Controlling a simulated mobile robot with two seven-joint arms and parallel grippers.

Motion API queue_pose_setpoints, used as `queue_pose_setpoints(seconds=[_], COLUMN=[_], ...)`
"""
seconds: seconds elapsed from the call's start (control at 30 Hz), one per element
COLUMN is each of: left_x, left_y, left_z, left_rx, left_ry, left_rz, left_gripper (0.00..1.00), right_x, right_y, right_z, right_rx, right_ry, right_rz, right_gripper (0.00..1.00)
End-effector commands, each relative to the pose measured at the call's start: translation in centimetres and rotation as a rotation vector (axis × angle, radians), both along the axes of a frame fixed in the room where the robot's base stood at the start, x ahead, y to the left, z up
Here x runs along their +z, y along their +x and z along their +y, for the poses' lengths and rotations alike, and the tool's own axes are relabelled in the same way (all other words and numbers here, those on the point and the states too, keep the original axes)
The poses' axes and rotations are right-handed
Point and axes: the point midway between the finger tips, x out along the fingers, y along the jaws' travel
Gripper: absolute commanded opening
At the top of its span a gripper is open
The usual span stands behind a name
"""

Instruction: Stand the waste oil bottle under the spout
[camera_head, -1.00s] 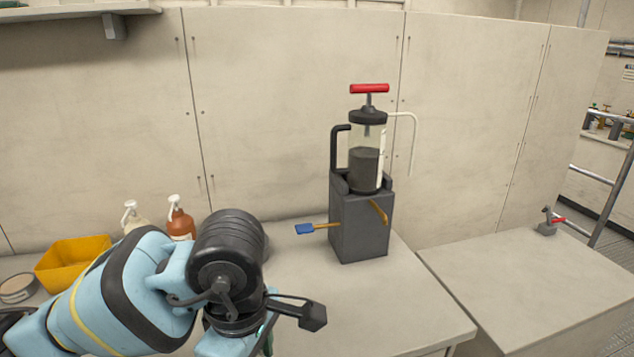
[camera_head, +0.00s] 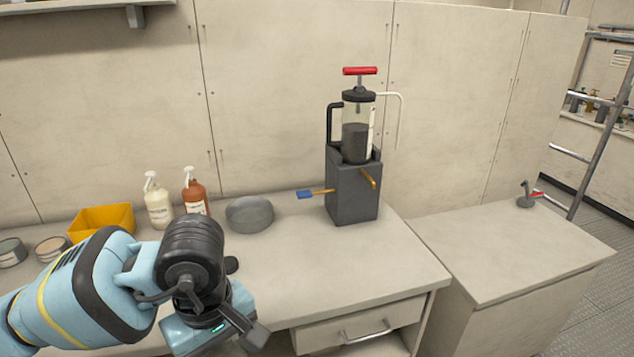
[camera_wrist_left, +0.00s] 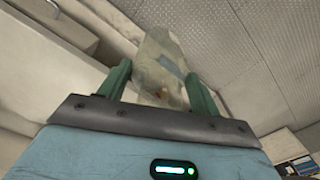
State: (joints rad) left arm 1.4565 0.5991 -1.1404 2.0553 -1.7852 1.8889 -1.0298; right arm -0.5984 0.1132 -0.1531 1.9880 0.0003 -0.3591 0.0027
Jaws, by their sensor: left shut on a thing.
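My left gripper (camera_wrist_left: 158,82) is shut on a cloudy, translucent bottle (camera_wrist_left: 160,58) with a greyish label patch, seen between its green fingers in the left wrist view. Floor plating shows beyond the bottle. In the head view my wrist hides the fingers and the bottle, in front of the counter. The pump (camera_head: 356,140) has a red T-handle and dark contents, and sits in a dark grey stand (camera_head: 350,200) on the counter. A short brass-coloured spout (camera_head: 369,179) juts from the stand's front. A blue-tipped lever (camera_head: 307,194) sticks out left. My right gripper is out of view.
The counter (camera_head: 330,262) is clear before the stand. Left of it are a grey round container (camera_head: 249,214), two pump bottles (camera_head: 158,205) (camera_head: 195,195), a yellow bin (camera_head: 104,221) and round tins (camera_head: 52,249). A lower worktop (camera_head: 510,245) lies right, past a gap.

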Motion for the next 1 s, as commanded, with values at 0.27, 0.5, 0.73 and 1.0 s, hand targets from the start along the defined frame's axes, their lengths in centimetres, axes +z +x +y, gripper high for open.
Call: queue_pose_setpoints(seconds=[0.27,0.5,0.73,1.0], left_x=[-0.9,-1.6,-2.1,-2.2], left_y=[-0.7,-1.5,-2.0,-2.0], left_z=[4.0,6.6,7.7,7.7], left_rx=[-0.364,-0.631,-0.751,-0.765], left_ry=[0.001,-0.001,-0.003,-0.005], left_rz=[-0.004,-0.005,-0.005,-0.003], left_gripper=[0.29,0.29,0.29,0.29], right_x=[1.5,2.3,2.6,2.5], right_y=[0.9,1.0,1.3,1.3], right_z=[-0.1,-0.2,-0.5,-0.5], right_rx=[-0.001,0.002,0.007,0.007], right_ry=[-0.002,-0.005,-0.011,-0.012], right_rz=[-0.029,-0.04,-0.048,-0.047], right_gripper=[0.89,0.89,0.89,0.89])
